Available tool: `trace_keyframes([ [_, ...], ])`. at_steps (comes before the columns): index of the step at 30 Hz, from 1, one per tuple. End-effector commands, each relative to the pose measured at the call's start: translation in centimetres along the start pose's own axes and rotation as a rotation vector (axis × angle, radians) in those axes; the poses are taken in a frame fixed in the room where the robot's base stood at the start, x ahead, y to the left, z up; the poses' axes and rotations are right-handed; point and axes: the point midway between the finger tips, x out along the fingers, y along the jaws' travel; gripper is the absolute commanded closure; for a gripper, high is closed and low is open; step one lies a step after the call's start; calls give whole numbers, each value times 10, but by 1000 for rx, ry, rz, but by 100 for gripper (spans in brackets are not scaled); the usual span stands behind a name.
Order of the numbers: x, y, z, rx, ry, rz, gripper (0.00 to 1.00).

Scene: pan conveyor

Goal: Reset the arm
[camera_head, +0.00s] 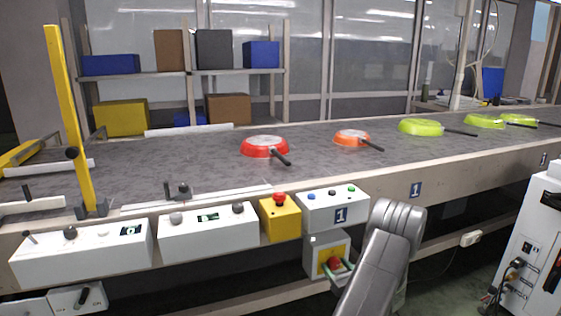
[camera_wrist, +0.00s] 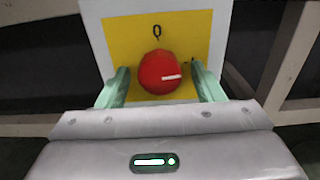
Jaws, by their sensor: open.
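In the wrist view my gripper (camera_wrist: 163,85) is open, with one green finger on each side of a red knob (camera_wrist: 160,72). The knob sits on a yellow plate (camera_wrist: 199,32) marked 0, on a white box. I cannot tell whether the fingers touch the knob. In the head view my arm reaches in from the bottom, and my gripper (camera_head: 334,266) is at the red knob on the box (camera_head: 314,241) below the conveyor's edge. The arm partly covers that box's right side.
A grey conveyor (camera_head: 200,165) carries a red pan (camera_head: 264,147), an orange pan (camera_head: 351,138) and several yellow-green pans (camera_head: 420,127). Control boxes line its front, including a yellow box with a red button (camera_head: 280,218). A white machine (camera_head: 535,250) stands at the right.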

Motion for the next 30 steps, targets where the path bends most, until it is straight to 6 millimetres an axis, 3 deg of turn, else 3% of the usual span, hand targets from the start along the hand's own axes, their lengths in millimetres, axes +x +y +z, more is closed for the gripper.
trace_keyframes([
  [3,-20,-1,1,8,3,-3,39],
  [9,-32,0,0,10,2,-2,39],
  [23,-33,2,2,6,2,5,39],
  [30,-27,23,20,-24,8,54,39],
])
